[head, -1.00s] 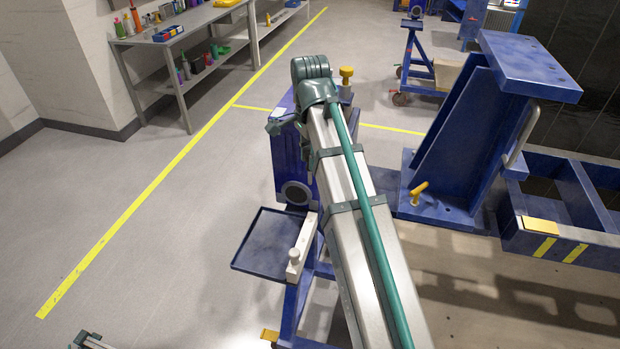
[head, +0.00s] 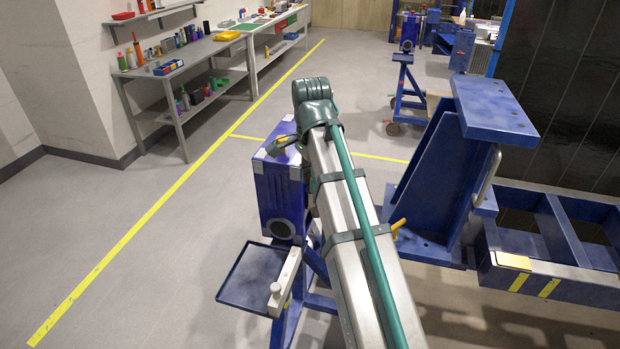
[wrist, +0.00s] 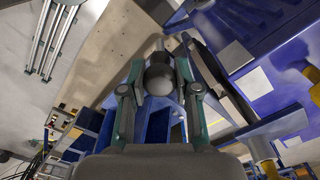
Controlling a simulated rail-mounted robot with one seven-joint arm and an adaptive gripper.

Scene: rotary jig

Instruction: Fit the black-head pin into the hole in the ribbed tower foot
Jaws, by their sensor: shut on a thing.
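The black-head pin shows in the wrist view as a dark round head (wrist: 160,77) between my fingertips. In the head view my gripper and the pin are hidden behind my arm. The ribbed tower (head: 432,170) stands right of my arm in the head view, blue with slanted ribs and a flat top plate. Its foot (head: 432,250) is partly covered by my arm, and I cannot make out the hole. A yellow handle (head: 398,226) sticks up by the foot.
A blue box (head: 275,190) with white corner patches stands left of my arm, above a blue tray (head: 250,277) and a pale bar with a knob (head: 285,282). A blue frame (head: 560,262) extends right of the tower. Open floor lies left.

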